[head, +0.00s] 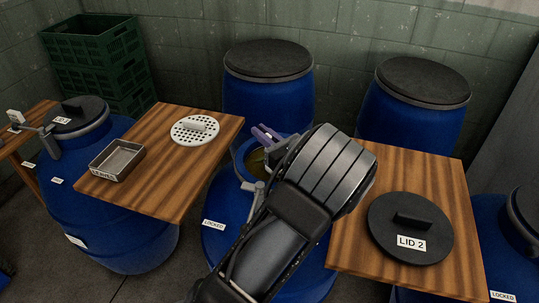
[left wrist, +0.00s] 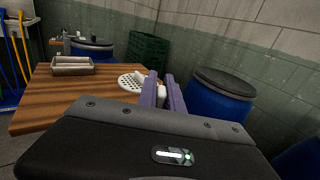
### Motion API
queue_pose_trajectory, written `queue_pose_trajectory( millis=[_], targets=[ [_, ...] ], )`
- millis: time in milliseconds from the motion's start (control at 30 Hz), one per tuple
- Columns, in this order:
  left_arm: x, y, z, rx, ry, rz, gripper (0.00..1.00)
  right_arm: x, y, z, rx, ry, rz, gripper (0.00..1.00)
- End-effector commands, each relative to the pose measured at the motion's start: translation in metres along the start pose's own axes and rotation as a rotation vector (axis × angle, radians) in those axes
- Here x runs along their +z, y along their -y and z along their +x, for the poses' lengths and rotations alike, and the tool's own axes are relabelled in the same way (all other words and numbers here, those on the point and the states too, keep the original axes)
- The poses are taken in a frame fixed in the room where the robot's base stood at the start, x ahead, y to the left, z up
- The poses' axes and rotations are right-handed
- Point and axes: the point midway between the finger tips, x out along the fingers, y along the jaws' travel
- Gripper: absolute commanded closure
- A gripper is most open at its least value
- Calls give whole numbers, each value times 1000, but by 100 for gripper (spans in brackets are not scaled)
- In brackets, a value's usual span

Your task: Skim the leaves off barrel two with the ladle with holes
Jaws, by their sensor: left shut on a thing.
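My left gripper (head: 265,135) is over barrel two (head: 213,243), its purple fingers near the back of the open mouth. In the left wrist view its fingers (left wrist: 162,92) are shut on a small white piece (left wrist: 161,95). I cannot tell whether this is the ladle's handle; the rest is hidden. The barrel is blue with a LOCKED label, and a strip of yellow-green contents (head: 257,161) shows in its mouth. My arm hides most of the opening, and no leaves can be made out. A metal tray labelled LEAVES (head: 103,172) sits on the left wooden table.
A white perforated disc with a handle (head: 187,137) lies on the left table (head: 150,195). A black lid labelled LID 2 (head: 410,262) lies on the right table (head: 345,225). Lidded blue barrels (head: 268,100) stand behind. Green crates (head: 95,50) are stacked at the back left.

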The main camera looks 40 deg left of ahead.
Motion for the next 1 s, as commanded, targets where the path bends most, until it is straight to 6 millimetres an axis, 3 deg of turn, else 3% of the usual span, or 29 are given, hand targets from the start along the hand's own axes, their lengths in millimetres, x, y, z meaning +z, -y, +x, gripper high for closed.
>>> queue_pose_trajectory(
  millis=[567, 1000],
  targets=[
    [0, 0, -6, 1, 1, 0, 100, 0, 1, -2, 0, 0, 0, 64],
    [0, -1, 16, 2, 2, 0, 100, 0, 1, -3, 0, 0, 0, 64]
  ],
)
